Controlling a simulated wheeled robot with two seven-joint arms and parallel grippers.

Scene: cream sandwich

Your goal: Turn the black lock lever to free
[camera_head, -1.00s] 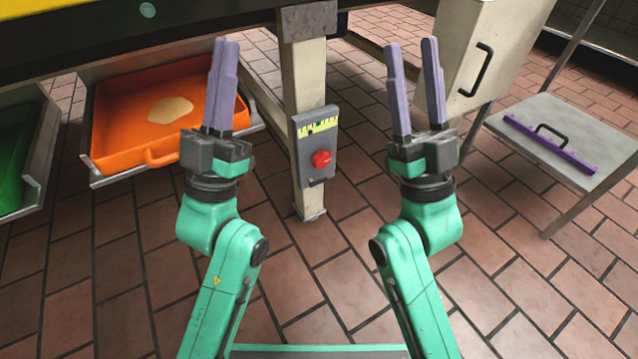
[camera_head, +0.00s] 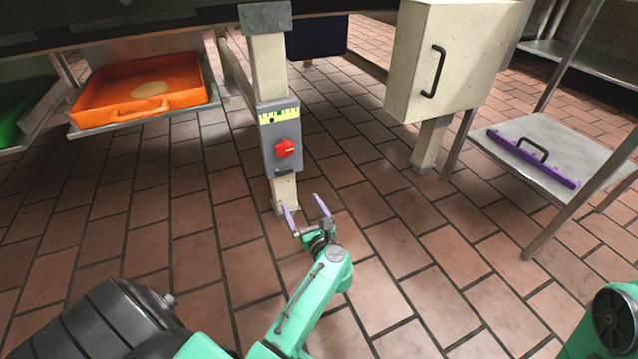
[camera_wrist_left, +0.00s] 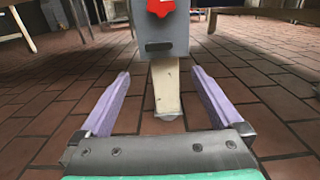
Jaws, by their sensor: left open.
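A grey control box (camera_head: 268,150) is fixed to the cream table leg. A red star-shaped knob (camera_head: 285,147) is on its front, with a yellow scale strip above. A short black bar (camera_head: 285,170), which looks like the lock lever, lies roughly level low on the box; it also shows in the left wrist view (camera_wrist_left: 159,46). My left gripper (camera_head: 301,202) is open and empty, below and in front of the box. In the left wrist view, its purple fingers (camera_wrist_left: 160,74) stand apart with the leg's foot between them in the picture, box above. My right gripper is out of view.
An orange tray (camera_head: 108,116) holding a pale flat patch sits on a shelf at left, beside a green tray (camera_head: 16,112). A cream cabinet (camera_head: 412,60) hangs right of the leg. A purple handled bar (camera_head: 535,160) lies on a metal shelf. Tiled floor is open around the leg.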

